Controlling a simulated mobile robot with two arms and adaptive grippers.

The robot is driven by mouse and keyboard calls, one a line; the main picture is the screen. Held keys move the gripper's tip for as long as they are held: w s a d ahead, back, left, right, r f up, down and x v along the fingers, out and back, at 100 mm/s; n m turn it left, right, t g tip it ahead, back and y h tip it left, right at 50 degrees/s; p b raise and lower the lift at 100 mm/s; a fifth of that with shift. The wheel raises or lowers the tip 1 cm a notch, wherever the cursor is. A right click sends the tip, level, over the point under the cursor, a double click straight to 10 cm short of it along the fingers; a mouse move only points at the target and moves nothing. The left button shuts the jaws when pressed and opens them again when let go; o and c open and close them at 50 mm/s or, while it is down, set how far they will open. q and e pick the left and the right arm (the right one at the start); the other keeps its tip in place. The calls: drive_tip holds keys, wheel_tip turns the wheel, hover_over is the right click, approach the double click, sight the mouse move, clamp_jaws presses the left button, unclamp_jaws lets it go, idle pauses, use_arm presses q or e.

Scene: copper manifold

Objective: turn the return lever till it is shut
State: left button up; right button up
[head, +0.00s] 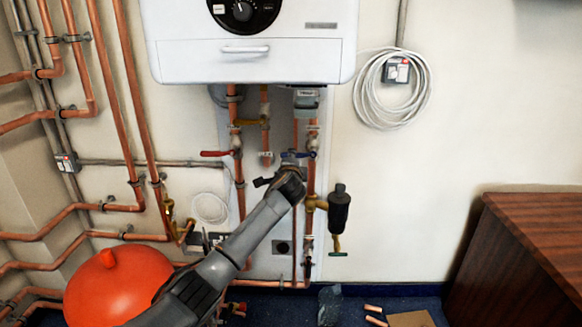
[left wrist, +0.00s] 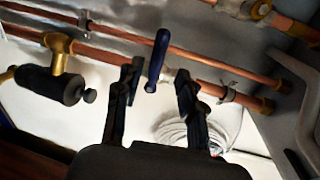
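The return lever, taken to be the blue one (head: 296,154), lies crosswise on a vertical copper pipe below the boiler, partly hidden by my gripper. In the left wrist view the blue lever (left wrist: 157,60) stands between the two fingers of my left gripper (left wrist: 155,85), with a gap showing on both sides. My left gripper (head: 277,171) is open just below the lever in the head view. Contact cannot be made out. My right gripper is not in view.
A red lever (head: 217,153) sits on the pipe to the left. A black cylindrical fitting (head: 339,208) hangs close on the right. The white boiler (head: 255,45) is above. An orange vessel (head: 118,285) stands lower left. A wooden cabinet (head: 535,235) stands right.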

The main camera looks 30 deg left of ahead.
use_arm(q)
drive_tip(key=v, duration=0.4)
drive_tip(key=shift+s+d, duration=0.15)
drive_tip(key=shift+s, duration=0.05)
drive_tip(key=shift+f, duration=0.1)
